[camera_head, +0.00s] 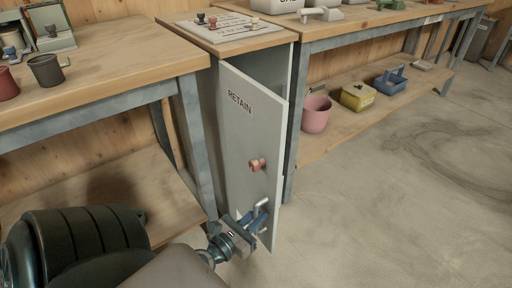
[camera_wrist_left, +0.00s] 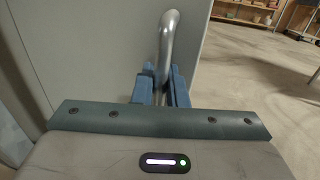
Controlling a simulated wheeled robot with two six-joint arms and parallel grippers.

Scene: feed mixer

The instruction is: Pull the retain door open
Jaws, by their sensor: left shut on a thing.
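The retain door (camera_head: 247,140) is a tall grey panel marked RETAIN on a narrow cabinet, and it stands partly open. A red knob (camera_head: 257,165) sits at its mid height. A metal bar handle (camera_head: 262,204) is near its lower edge. My left gripper (camera_head: 257,216) is shut on the handle, with its blue fingers on either side of the bar. In the left wrist view the handle (camera_wrist_left: 167,45) rises from between the fingers (camera_wrist_left: 161,88), and the door (camera_wrist_left: 105,50) fills the left. The cabinet inside is mostly hidden. My right gripper is not in view.
A wooden bench (camera_head: 110,72) with cups stands left of the cabinet. A longer bench on the right has a lower shelf holding a pink bucket (camera_head: 316,114), a yellow box (camera_head: 357,97) and a blue carrier (camera_head: 391,81). The floor (camera_head: 390,200) right of the door is clear.

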